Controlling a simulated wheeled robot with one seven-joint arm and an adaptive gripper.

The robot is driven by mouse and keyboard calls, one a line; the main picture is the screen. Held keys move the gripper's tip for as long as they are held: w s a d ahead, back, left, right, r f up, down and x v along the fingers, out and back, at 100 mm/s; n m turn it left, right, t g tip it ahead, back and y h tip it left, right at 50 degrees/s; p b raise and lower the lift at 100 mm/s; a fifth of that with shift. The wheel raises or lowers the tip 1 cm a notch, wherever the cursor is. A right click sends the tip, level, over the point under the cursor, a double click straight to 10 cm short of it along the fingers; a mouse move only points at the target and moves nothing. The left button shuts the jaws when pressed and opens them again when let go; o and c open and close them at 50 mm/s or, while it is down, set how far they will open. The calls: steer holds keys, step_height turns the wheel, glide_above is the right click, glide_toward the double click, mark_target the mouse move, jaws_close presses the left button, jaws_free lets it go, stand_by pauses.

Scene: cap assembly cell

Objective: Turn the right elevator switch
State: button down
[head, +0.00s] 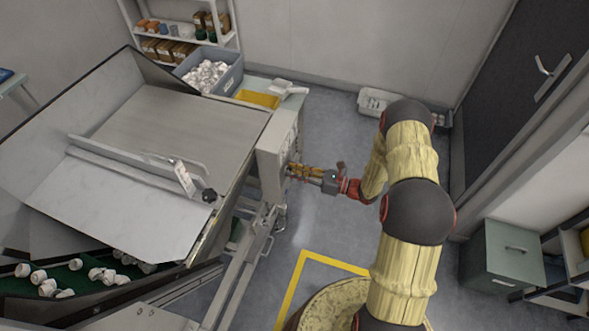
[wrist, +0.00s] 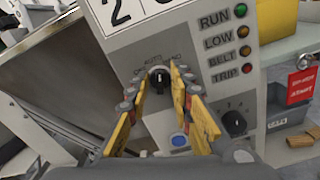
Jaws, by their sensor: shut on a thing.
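The elevator switch is a black rotary knob (wrist: 158,78) on a light grey control panel (wrist: 185,45), with small partly readable lettering above it. My gripper (wrist: 160,80) has its yellow-padded fingers on either side of this knob and is shut on it. The knob's pointer stands roughly upright in the wrist view. In the head view my gripper (head: 290,171) reaches left to the face of the control box (head: 270,155), and the knob is hidden there.
A second black dial (wrist: 234,123) and a blue button (wrist: 179,140) sit close to my fingers. Indicator lamps (wrist: 243,32) are labelled RUN, LOW, BELT and TRIP. A large hopper (head: 165,115) stands left of the box. Floor (head: 325,225) is clear below my arm.

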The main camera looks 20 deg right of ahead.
steer(key=m+p, duration=0.1)
steer(key=m, duration=0.4)
steer(key=shift+w+d+p, duration=0.1)
steer(key=shift+p, duration=0.3)
stand_by(0.4)
steer(key=c, duration=1.6)
jaws_free()
steer(key=v, duration=1.2)
